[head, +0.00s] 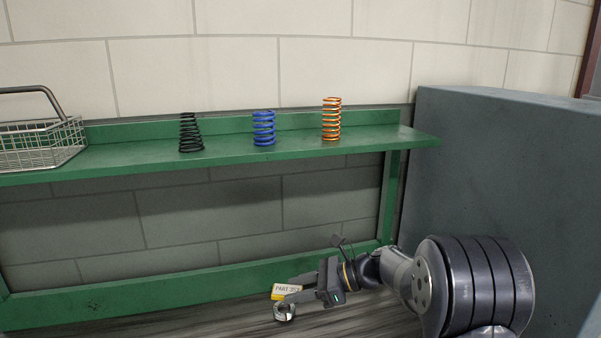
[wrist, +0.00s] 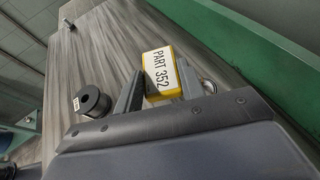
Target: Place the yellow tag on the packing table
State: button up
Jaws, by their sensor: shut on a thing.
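The yellow tag (head: 286,291) has a white face reading PART 352. In the wrist view the tag (wrist: 160,72) sits between the two fingers of my gripper (wrist: 158,88). In the head view my gripper (head: 300,290) is low at the bottom centre, shut on the tag over a grey streaked wooden surface (head: 215,318). The same surface fills much of the wrist view (wrist: 110,50). I cannot tell whether the tag touches it.
A metal ring (head: 285,312) is close to the tag. A black spool-like part (wrist: 91,102) lies left of the fingers. The green bench (head: 210,155) holds black (head: 190,133), blue (head: 264,128) and orange springs (head: 331,119), plus a wire basket (head: 40,145). A grey block (head: 500,170) stands right.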

jog(key=shift+w+d+r+m+t+p, duration=0.2)
jog(key=shift+w+r+m+t, duration=0.1)
jog(key=shift+m+t, duration=0.2)
jog(key=shift+w+d+r+m+t+p, duration=0.1)
jog(key=shift+w+d+r+m+t, duration=0.15)
jog(key=shift+m+t, duration=0.25)
jog(key=s+d+f+m+t+h+p, duration=0.1)
jog(key=d+f+m+t+h+p, duration=0.1)
jog(key=d+m+t+h, duration=0.2)
jog(key=s+d+f+m+t+h+p, duration=0.1)
jog(key=d+m+t+h, duration=0.4)
jog(key=d, duration=0.5)
jog(key=shift+s+d+f+m+h+p, duration=0.15)
jog(key=shift+d+f+m+h+p, duration=0.2)
jog(key=shift+f+m, duration=0.7)
jog(key=shift+a+r, duration=0.1)
jog(key=shift+r, duration=0.05)
